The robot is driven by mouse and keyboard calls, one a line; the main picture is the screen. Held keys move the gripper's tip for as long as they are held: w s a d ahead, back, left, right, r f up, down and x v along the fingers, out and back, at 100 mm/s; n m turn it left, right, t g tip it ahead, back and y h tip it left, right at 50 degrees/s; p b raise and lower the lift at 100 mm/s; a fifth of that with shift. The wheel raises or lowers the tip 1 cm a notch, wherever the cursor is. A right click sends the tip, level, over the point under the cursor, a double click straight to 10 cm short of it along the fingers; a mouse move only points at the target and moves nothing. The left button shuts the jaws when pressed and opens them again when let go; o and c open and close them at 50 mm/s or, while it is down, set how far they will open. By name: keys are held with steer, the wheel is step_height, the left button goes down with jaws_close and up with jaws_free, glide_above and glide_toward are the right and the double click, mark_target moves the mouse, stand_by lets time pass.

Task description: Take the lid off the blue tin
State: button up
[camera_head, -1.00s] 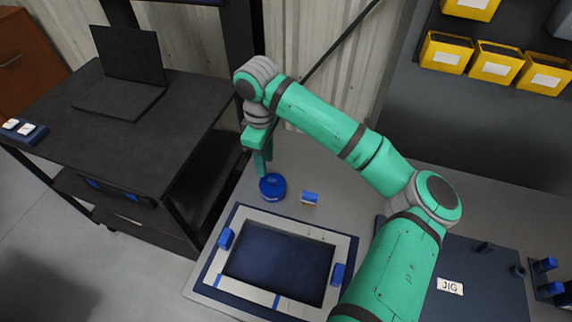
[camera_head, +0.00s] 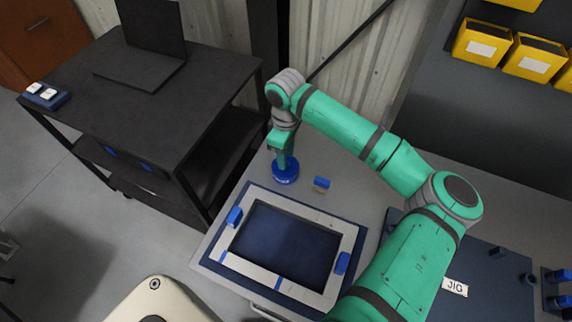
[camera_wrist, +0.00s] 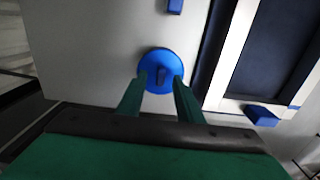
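The blue tin (camera_head: 285,174) stands upright on the grey worktop, just behind the framed panel. In the wrist view its round blue lid (camera_wrist: 161,58) carries a small raised knob (camera_wrist: 161,76). My gripper (camera_head: 284,158) points down right over the tin. In the wrist view my gripper (camera_wrist: 160,78) is open, with one green fingertip on each side of the knob and a gap to it on both sides. Whether the fingertips touch the lid's top is unclear.
A framed dark panel (camera_head: 228,258) with blue clamps lies in front of the tin. A small blue-topped block (camera_head: 321,184) stands to its right. A black cart (camera_head: 150,105) with a laptop (camera_head: 150,45) is at left. A JIG-labelled board (camera_head: 455,286) lies at right.

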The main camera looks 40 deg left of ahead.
steer(key=shift+f, duration=0.8)
steer(key=shift+s, duration=0.1)
steer(key=shift+c, duration=0.6)
jaws_close()
steer(key=shift+r, duration=0.1)
